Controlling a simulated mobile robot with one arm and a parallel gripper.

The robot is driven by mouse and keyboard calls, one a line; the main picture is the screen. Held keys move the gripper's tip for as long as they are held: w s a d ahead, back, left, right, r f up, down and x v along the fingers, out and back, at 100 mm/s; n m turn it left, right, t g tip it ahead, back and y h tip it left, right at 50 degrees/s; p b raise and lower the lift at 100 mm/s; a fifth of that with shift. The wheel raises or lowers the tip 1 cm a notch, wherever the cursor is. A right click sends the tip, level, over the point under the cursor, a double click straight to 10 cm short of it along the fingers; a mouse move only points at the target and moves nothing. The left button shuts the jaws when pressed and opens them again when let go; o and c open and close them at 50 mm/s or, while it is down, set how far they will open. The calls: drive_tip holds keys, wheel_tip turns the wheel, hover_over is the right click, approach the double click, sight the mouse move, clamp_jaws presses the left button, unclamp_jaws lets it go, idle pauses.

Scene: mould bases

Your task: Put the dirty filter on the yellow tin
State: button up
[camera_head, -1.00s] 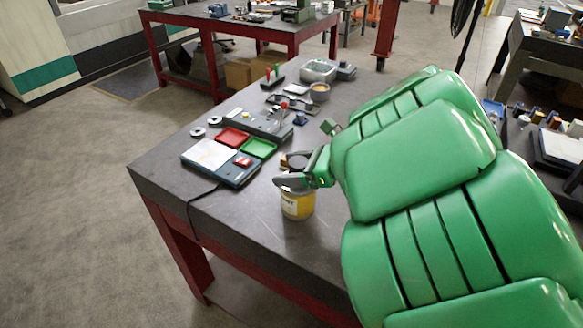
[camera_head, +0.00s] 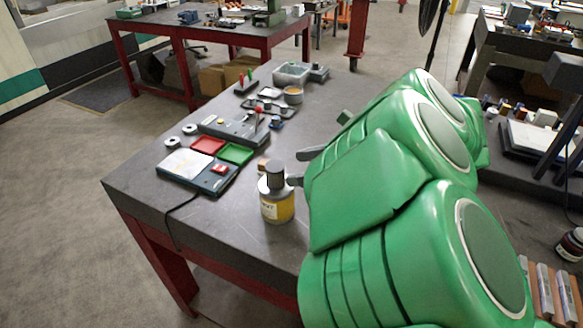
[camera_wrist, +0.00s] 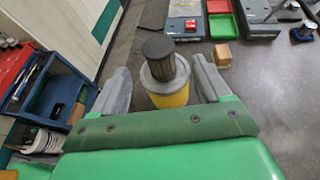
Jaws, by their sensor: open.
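The dirty filter (camera_head: 274,174) is a small dark grey cylinder. It stands upright on the lid of the yellow tin (camera_head: 279,208), near the front edge of the grey table. In the wrist view the filter (camera_wrist: 158,58) sits on the tin's pale top, with the yellow side of the tin (camera_wrist: 172,97) below it. My gripper (camera_head: 301,168) is open, just right of the tin in the head view. In the wrist view its two fingers stand apart on either side of the tin, with nothing held between them.
A small wooden block (camera_wrist: 222,55) stands behind the tin. A scale with red and green trays (camera_head: 236,153) lies to the left and behind. The tabletop left of the tin is bare.

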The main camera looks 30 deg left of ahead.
drive_tip(key=shift+v, duration=1.6)
